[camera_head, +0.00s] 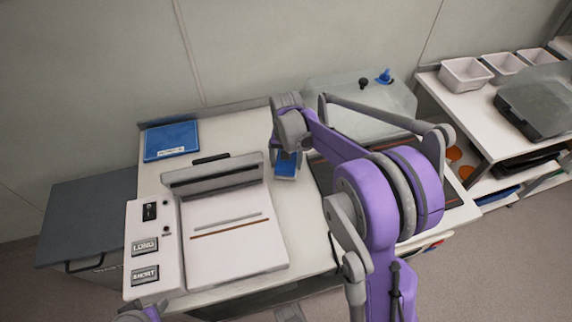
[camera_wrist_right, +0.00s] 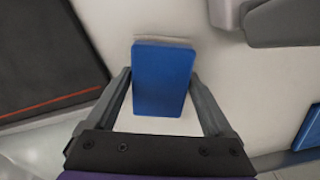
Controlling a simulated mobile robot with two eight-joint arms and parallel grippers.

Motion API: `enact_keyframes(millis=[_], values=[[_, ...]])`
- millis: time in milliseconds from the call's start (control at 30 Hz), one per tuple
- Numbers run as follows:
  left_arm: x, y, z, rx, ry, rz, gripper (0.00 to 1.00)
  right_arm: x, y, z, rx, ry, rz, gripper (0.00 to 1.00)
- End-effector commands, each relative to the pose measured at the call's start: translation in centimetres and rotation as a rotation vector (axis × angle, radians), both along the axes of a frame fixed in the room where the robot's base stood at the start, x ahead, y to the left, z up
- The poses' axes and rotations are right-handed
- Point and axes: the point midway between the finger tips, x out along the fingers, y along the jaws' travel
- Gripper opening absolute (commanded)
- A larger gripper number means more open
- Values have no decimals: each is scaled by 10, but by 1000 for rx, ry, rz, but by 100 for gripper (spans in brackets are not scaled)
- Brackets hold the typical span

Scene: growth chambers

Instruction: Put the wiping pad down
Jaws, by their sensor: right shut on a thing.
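The wiping pad is a small blue block (camera_head: 286,167) at the lower end of my right arm, over the white bench top between the white machine and the dark-topped unit. My right gripper (camera_wrist_right: 160,85) is shut on the pad, with one finger along each side of it. In the right wrist view the blue pad (camera_wrist_right: 162,78) shows between the fingers, with the pale bench top behind it. I cannot tell whether the pad touches the bench. My left gripper is not in view.
A white machine (camera_head: 232,240) with LONG and SHORT buttons stands left of the pad. A blue flat item (camera_head: 171,140) lies at the bench's back left. A clear-lidded unit (camera_head: 375,103) is at the right, partly behind my arm. White bins (camera_head: 465,75) stand on a farther bench.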

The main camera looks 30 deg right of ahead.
Motion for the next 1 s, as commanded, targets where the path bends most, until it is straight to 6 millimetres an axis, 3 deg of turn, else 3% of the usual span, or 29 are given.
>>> enact_keyframes(millis=[100,567,600,633,667,867,1000], values=[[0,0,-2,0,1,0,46,0,0,-15,0,0,0,35],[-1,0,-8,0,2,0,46,0,0,-23,0,0,0,35],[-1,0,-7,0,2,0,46,0,0,-23,0,0,0,90],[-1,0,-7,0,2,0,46,0,0,-23,0,0,0,96],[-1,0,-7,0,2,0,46,0,0,-23,0,0,0,100],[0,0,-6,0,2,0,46,-1,1,-22,1,2,0,100],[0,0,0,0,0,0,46,-1,1,-8,2,2,0,100]])
